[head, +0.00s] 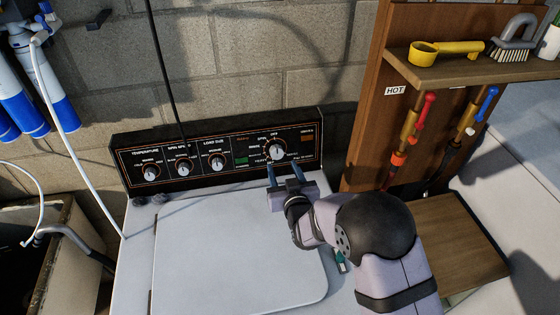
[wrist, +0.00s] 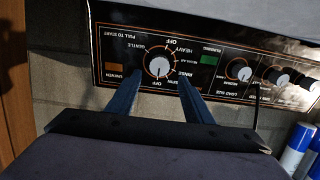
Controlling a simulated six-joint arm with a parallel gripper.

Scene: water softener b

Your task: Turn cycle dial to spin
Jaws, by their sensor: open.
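The cycle dial (head: 277,151) is a round knob with a silver face on the right part of the black control panel. In the wrist view the panel appears upside down, and the dial (wrist: 158,66) shows between the fingers. Its light pointer mark seems to lie towards the OFF label at the lower side there; the small SPIN label sits just right of that. My gripper (head: 284,168) is open and empty, in front of and slightly below the dial in the head view. The wrist view shows both blue fingers (wrist: 160,80) apart, one on each side of the dial; contact cannot be told.
Three smaller knobs, for temperature (head: 151,172), spin speed (head: 183,168) and load size (head: 217,161), sit left on the panel. The white lid (head: 235,250) lies below. A wooden shelf unit (head: 358,130) with valves stands close at right. A dark cord hangs before the panel.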

